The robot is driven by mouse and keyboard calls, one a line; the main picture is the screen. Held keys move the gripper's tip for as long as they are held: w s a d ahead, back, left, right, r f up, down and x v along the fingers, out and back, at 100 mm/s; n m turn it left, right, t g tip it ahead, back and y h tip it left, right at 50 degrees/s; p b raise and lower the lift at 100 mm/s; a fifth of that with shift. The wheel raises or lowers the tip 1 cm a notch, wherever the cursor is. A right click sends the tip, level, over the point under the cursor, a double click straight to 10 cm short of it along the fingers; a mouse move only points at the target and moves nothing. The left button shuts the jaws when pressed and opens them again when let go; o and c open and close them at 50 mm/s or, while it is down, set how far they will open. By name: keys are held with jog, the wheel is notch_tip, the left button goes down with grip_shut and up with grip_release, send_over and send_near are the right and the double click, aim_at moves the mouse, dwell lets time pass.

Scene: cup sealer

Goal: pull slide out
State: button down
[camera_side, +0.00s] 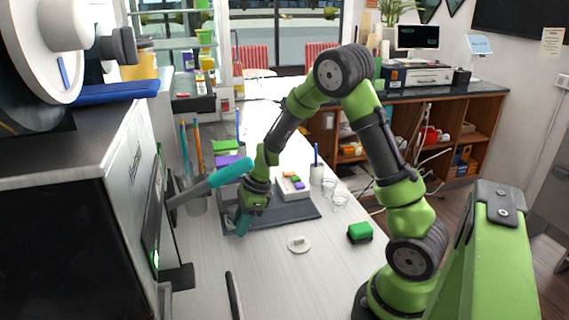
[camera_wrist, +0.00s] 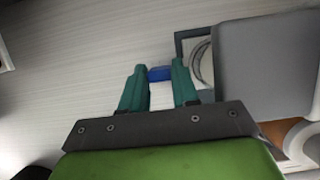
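My gripper (camera_side: 243,222) points down over the table, to the right of the cup sealer (camera_side: 120,180) in the side view. In the wrist view its two teal fingers (camera_wrist: 160,80) are apart, with pale surface showing between them. A small blue block (camera_wrist: 160,73) shows between the fingertips; I cannot tell whether they touch it. Just right of it a dark square frame with a pale round ring (camera_wrist: 197,62) shows, partly covered by a large grey part (camera_wrist: 265,65). This frame looks like the slide.
The sealer's lever with a teal grip (camera_side: 230,172) sticks out beside my gripper. A dark mat (camera_side: 290,212), a white disc (camera_side: 299,244), a green block (camera_side: 360,231) and clear cups (camera_side: 338,203) are on the table.

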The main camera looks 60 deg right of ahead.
jog(key=s+d, duration=1.3)
jog(key=shift+s, duration=0.1)
jog(key=shift+d, duration=0.1)
dwell(0.3)
jog(key=c, duration=1.1)
grip_release()
jog(key=shift+c, duration=0.2)
jog(key=shift+r, duration=0.1)
jog(key=v, duration=1.6)
jog(key=shift+s+r, duration=0.1)
jog(key=shift+r, duration=0.25)
